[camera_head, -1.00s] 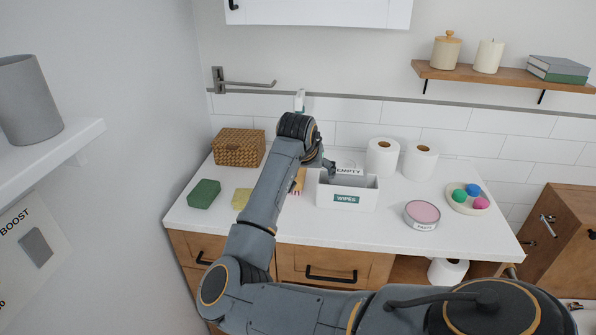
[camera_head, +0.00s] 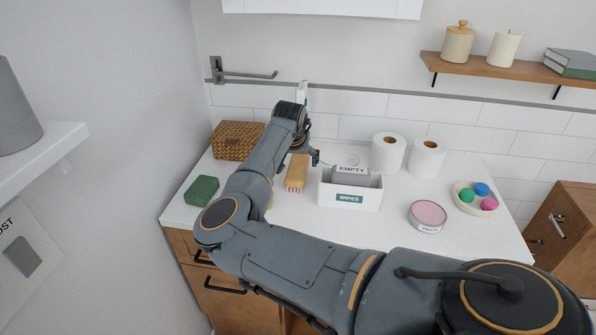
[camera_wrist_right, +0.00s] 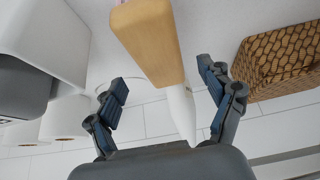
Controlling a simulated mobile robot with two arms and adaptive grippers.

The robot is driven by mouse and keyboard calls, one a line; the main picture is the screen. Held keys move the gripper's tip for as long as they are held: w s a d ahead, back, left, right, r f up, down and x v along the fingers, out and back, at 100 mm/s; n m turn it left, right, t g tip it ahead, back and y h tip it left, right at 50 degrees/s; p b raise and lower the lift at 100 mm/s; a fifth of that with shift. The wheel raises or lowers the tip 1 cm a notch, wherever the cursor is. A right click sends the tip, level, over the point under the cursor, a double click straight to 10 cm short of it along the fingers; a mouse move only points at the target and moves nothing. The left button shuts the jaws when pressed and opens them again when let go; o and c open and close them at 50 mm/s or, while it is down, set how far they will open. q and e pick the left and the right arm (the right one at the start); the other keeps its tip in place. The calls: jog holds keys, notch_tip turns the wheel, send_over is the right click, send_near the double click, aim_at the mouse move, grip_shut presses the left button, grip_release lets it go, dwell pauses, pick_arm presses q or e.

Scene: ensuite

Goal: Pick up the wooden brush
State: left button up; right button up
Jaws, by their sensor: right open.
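The wooden brush (camera_head: 297,173), a tan block with pinkish bristles below, lies on the white countertop left of the wipes box. My right gripper (camera_head: 305,151) is just behind the brush's far end, its fingers partly hidden by my own arm. In the right wrist view, the brush (camera_wrist_right: 150,38) shows large at top centre. The open fingers of my right gripper (camera_wrist_right: 163,82) stand on either side of its line, apart from it, with nothing held. My left gripper is not in view.
A white wipes box (camera_head: 350,197) stands right of the brush. A woven basket (camera_head: 238,141) and a green block (camera_head: 202,190) are to the left. Two paper rolls (camera_head: 388,153), a pink-topped tin (camera_head: 428,216) and a dish of coloured balls (camera_head: 462,207) stand to the right.

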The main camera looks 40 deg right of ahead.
aim_at(298, 166)
jog(key=p+x, duration=0.1)
jog(key=x, duration=0.2)
jog(key=shift+s+a+f, duration=0.1)
jog(key=shift+a+f, duration=0.05)
jog(key=shift+f, duration=0.1)
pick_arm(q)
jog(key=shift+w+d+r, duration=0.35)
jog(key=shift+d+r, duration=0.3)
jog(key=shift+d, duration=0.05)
pick_arm(e)
jog(key=shift+x, duration=0.8)
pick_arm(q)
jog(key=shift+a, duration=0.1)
pick_arm(e)
jog(key=shift+r, duration=0.15)
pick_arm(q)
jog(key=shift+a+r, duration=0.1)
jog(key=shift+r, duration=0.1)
pick_arm(e)
jog(key=shift+f, duration=0.3)
jog(key=c, duration=1.4)
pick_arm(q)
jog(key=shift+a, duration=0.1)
pick_arm(e)
jog(key=shift+c, duration=0.2)
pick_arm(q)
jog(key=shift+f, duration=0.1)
pick_arm(e)
jog(key=shift+r, duration=0.1)
